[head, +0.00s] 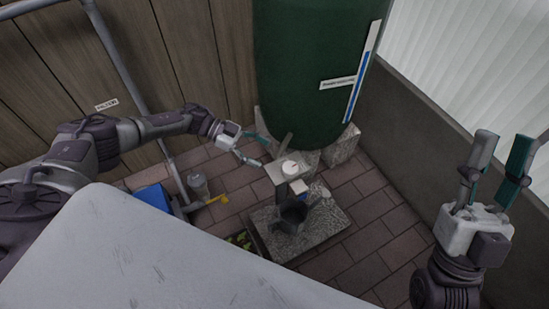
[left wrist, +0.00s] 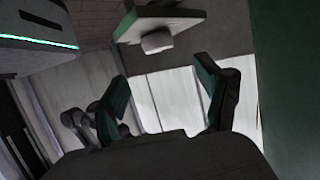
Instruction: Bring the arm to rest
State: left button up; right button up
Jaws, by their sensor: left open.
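My left arm reaches in from the left in the head view.
A large green tank (head: 310,70) stands behind the stand. A pipe (head: 130,85) runs down the wooden wall. Bare brick paving (head: 370,210) lies right.

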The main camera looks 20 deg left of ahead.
pick_arm(q)
jog(key=shift+v, duration=0.75)
